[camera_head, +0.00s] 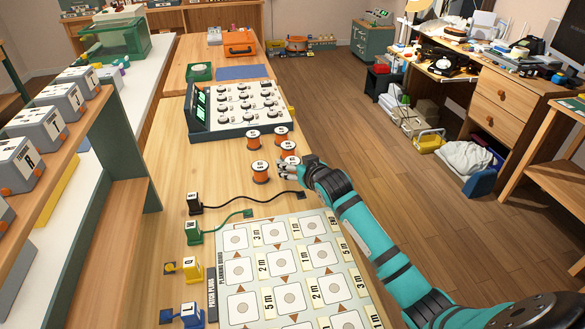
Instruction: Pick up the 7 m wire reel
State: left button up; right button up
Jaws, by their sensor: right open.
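Several small wire reels with orange bodies and white tops stand on the wooden table (165,170) beyond the planning board. One reel (253,140) is at the back left, one reel (281,134) at the back right, and one reel (260,172) at the front left. Another reel (288,147) is at the right, just behind my right gripper (290,170), which partly hides the reels there. The reel labels are too small to read, so I cannot tell which is the 7 m reel. My right gripper is open, with its fingers pointing left among the right-hand reels. My left gripper is out of view.
A planning board (288,296) with length labels lies in front. Black (195,203), green (193,232), yellow (192,268) and blue (190,315) plugs line its left side. A dial console (238,108) stands behind the reels. Bare tabletop lies left of the reels.

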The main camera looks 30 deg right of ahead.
aim_at(294, 162)
jog(key=x, duration=0.3)
jog(key=shift+w+f, duration=0.2)
jog(key=shift+f, duration=0.05)
jog(key=c, duration=1.3)
jog(key=shift+r, duration=0.1)
jog(key=shift+c, duration=0.2)
jog(key=shift+r, duration=0.1)
